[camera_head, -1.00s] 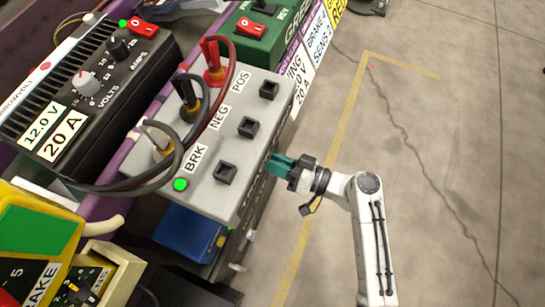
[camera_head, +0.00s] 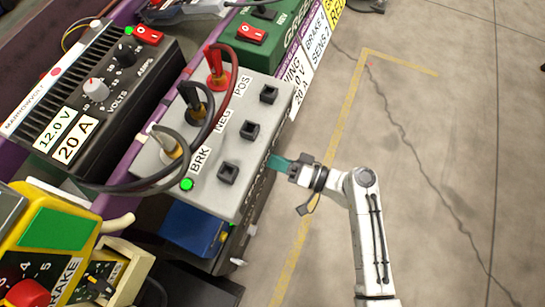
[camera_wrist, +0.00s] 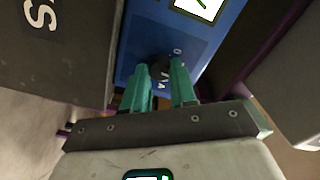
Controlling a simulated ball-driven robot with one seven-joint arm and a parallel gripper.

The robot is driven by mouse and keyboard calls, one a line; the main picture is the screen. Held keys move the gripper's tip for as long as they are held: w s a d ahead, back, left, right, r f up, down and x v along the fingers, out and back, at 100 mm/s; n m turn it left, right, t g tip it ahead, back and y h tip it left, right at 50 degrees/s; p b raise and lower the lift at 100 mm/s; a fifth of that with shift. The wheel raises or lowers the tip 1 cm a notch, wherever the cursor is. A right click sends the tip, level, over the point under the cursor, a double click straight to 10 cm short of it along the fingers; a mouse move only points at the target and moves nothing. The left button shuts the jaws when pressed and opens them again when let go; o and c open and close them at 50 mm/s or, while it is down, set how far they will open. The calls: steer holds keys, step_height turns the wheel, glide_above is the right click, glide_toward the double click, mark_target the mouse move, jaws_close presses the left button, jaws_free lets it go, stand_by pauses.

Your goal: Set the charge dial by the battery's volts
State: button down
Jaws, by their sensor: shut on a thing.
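The black charger (camera_head: 75,118) at the left of the head view has labels reading 12.0 V and 20 A. Its pale VOLTS dial (camera_head: 95,90) and black AMPS knob (camera_head: 124,54) are clear of my gripper. My gripper (camera_head: 275,162) is at the right side of the grey socket box (camera_head: 235,95), its tips partly hidden. In the wrist view, its teal fingers (camera_wrist: 163,85) are shut on a dark knob (camera_wrist: 160,70) on a blue panel (camera_wrist: 190,40). A pale meter face (camera_wrist: 203,7) shows at the top. Which thing is the battery I cannot tell.
Plugs marked POS, NEG and BRK (camera_head: 170,142) stand in the grey box with looping cables. A blue box (camera_head: 192,232) sits below it. A yellow control unit (camera_head: 45,235) is at lower left. A green box (camera_head: 262,38) is behind. Open floor (camera_head: 440,150) lies right.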

steer(key=c, duration=0.9)
jaws_free()
steer(key=p+v, duration=0.2)
steer(key=v, duration=0.8)
steer(key=shift+s+d, duration=0.15)
steer(key=shift+d, duration=0.25)
steer(key=s+d+f+n+g+h, duration=0.1)
steer(key=s+d+f+g+h, duration=0.1)
steer(key=s+f+g+h, duration=0.4)
steer(key=s+d+r+m+h, duration=0.2)
steer(key=s+d+r+h, duration=0.3)
steer(key=d, duration=0.3)
steer(key=s+d+r+m+h, duration=0.1)
steer(key=s+d+r+h, duration=0.1)
steer(key=s+d+h, duration=0.5)
steer(key=shift+t+y, duration=0.4)
steer(key=r+p, duration=1)
steer(key=w+d+r+p, duration=0.1)
steer(key=r+p, duration=1.8)
steer(key=r, duration=0.1)
steer(key=shift+w+d+r+p, duration=0.15)
steer(key=shift+d+r+p, duration=0.1)
steer(key=shift+p, duration=0.15)
